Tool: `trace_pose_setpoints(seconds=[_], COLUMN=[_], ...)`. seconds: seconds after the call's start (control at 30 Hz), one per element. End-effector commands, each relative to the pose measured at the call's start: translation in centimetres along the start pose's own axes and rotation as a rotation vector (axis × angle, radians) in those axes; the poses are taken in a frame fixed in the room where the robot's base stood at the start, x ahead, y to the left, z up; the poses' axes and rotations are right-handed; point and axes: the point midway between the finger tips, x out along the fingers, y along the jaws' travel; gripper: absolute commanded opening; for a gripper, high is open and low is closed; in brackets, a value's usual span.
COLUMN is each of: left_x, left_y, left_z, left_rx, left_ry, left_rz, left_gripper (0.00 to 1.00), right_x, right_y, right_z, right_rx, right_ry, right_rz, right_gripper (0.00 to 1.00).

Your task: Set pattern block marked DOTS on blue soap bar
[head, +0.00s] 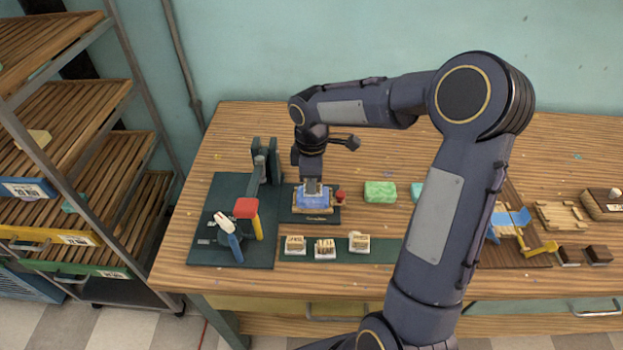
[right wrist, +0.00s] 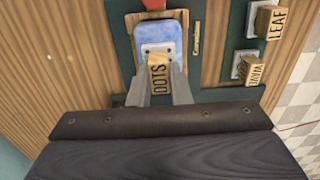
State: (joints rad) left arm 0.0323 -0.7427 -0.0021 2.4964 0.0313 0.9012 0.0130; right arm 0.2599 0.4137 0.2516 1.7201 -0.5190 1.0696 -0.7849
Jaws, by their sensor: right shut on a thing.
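My right gripper (right wrist: 160,88) is shut on the wooden pattern block marked DOTS (right wrist: 158,73), with a finger on each side of it. The block's pale base plate (right wrist: 153,49) lies over the near part of the blue soap bar (right wrist: 160,32). I cannot tell whether the plate touches the soap. In the head view the blue soap bar (head: 310,203) sits in a wooden holder on a dark green base, directly under my right gripper (head: 312,184). The fingers partly hide the block there. My left gripper is not in view.
Blocks marked LEAF (right wrist: 277,22) and WAVE (right wrist: 252,70) stand on a green strip (head: 380,250) in front. A dark green press stand (head: 226,190) is at left. A green soap (head: 380,191) lies to the right. A shelf rack (head: 75,190) stands beyond the table's left edge.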

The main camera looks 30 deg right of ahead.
Motion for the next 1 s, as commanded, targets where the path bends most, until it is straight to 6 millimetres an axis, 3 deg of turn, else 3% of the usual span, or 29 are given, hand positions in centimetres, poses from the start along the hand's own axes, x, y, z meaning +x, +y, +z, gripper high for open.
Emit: trace_pose_setpoints(seconds=[0.9,0.93,1.0], left_x=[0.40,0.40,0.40], left_y=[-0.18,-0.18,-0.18], left_z=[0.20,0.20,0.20], left_rx=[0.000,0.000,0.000], left_ry=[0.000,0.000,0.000], left_rz=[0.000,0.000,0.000], left_gripper=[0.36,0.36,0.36], right_x=[0.81,0.81,0.81], right_y=[-0.01,-0.01,-0.01], right_z=[0.00,0.00,0.00], right_rx=[0.000,0.000,0.000], right_ry=[0.000,0.000,0.000], right_rz=[0.000,0.000,0.000], right_gripper=[0.00,0.19,0.28])
